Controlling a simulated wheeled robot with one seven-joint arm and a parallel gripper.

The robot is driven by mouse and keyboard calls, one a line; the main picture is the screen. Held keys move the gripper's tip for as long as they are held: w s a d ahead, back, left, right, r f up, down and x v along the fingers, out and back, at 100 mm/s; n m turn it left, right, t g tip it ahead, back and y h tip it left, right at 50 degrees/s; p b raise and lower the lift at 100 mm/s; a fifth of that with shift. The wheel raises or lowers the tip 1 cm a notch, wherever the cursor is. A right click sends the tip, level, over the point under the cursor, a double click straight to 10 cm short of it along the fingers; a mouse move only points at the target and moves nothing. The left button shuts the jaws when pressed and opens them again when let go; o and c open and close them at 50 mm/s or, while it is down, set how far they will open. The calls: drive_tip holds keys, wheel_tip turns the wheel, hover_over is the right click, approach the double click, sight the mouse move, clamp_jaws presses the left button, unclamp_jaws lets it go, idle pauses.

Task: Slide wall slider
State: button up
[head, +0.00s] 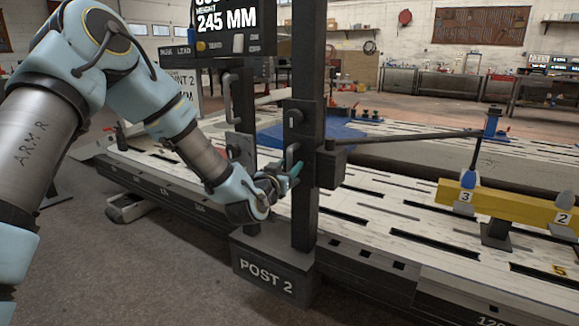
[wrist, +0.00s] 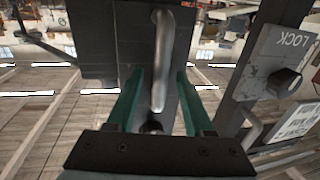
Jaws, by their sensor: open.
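The wall slider is a dark carriage (head: 327,168) on the right upright of Post 2, with a long arm reaching right to a blue tip piece. Its silver bar handle (head: 291,154) faces my gripper (head: 291,178). In the wrist view, the handle (wrist: 162,60) stands between the two green fingers of my gripper (wrist: 160,78). The fingers are open, with a gap on both sides of the bar. The dark plate of the carriage (wrist: 130,35) is behind the handle. The handle's lower end is partly hidden by my gripper in the head view.
The left upright (head: 240,110) carries another bar handle (head: 228,97). A LOCK plate with a knob (wrist: 285,82) is right of my gripper in the wrist view. A sign reading 245 MM (head: 228,22) hangs above.

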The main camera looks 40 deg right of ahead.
drive_tip(key=shift+w+d, duration=0.2)
drive_tip(key=shift+d, duration=0.2)
clamp_jaws()
drive_tip(key=shift+r, duration=0.1)
idle(1.2)
